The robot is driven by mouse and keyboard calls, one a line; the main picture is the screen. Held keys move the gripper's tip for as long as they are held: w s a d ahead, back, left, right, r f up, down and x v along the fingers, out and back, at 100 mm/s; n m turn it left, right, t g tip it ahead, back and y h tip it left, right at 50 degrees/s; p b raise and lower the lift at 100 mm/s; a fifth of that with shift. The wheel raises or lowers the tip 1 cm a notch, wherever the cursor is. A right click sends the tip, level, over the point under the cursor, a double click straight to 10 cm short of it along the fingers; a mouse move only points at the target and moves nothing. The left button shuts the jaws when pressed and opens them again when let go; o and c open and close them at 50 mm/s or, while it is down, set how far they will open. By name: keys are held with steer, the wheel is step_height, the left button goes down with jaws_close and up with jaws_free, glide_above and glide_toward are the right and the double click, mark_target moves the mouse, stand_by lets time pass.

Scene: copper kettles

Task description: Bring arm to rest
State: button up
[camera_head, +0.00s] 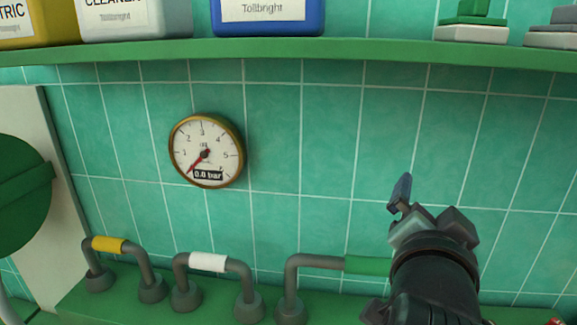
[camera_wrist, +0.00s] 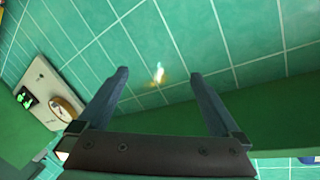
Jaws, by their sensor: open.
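My gripper (camera_head: 402,190) is raised in front of the green tiled wall at the right of the head view. Its fingers point up, and the wrist covers part of the green-banded pipe behind it. In the wrist view the two fingers of my gripper (camera_wrist: 158,74) stand wide apart with nothing between them. Tiles and a small bright glint show beyond them.
A green shelf (camera_head: 330,52) with containers runs across the top. A round gauge (camera_head: 206,151) reading 0.0 bar hangs on the wall. Pipe handles with yellow (camera_head: 109,244), white (camera_head: 207,262) and green (camera_head: 366,265) bands stand on a green ledge below.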

steer(key=s+a+r+n+t+y, duration=0.4)
steer(key=s+a+r+n+t, duration=0.1)
steer(key=a+r, duration=0.5)
steer(key=s+a+r+n+t+y, duration=0.4)
steer(key=a+r+n+t, duration=0.3)
steer(key=a+r, duration=0.4)
step_height(320, 180, up, 2)
steer(key=shift+s+r+n+t, duration=0.1)
steer(key=shift+s+n+t, duration=0.2)
steer(key=shift+s+t, duration=0.25)
